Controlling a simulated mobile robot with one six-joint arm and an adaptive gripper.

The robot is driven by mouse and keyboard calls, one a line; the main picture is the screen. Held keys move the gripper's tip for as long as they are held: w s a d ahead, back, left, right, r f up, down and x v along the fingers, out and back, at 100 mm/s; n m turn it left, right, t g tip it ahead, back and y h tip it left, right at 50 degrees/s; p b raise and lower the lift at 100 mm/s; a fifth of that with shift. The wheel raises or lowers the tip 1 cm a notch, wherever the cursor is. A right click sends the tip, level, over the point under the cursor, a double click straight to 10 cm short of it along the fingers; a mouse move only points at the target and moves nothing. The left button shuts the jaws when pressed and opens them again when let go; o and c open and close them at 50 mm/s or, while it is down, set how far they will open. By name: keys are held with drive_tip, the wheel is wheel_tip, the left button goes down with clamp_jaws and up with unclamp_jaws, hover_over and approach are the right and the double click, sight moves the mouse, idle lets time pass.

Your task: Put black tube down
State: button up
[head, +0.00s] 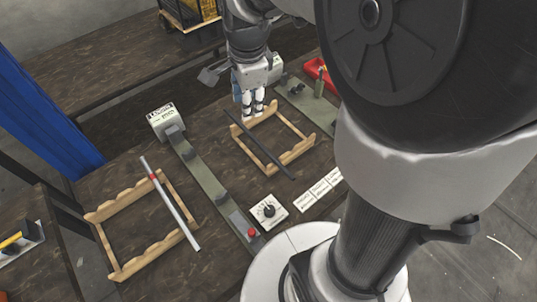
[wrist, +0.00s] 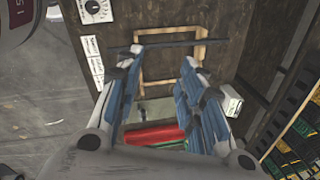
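The black tube (head: 262,146) lies diagonally across the wooden rack (head: 300,149) on the right of the bench in the head view. In the wrist view the black tube (wrist: 172,44) crosses the rack (wrist: 170,84) just beyond my fingertips. My gripper (head: 253,111) points down by the rack's back edge, close to the tube's far end. In the wrist view my gripper (wrist: 160,60) has its fingers wide apart with nothing between them. Whether a fingertip touches the tube I cannot tell.
A grey tube with a red band (head: 168,200) lies across another wooden rack (head: 155,250) at left. Between the racks is a green rail press (head: 201,174) with a red button. A dial box (head: 268,211), white labels (head: 318,190) and a red tray (head: 322,76) are nearby.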

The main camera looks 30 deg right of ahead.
drive_tip(key=s+a+r+n+t, duration=0.1)
drive_tip(key=s+a+r+n, duration=0.1)
drive_tip(key=s+n, duration=0.7)
drive_tip(key=s+a+r+n+t, duration=0.1)
drive_tip(key=s+a+r+n, duration=0.1)
drive_tip(key=s+n, duration=0.7)
drive_tip(key=shift+s+a+r+n+t, duration=0.3)
drive_tip(key=shift+s+a+n, duration=0.1)
drive_tip(key=shift+s, duration=0.25)
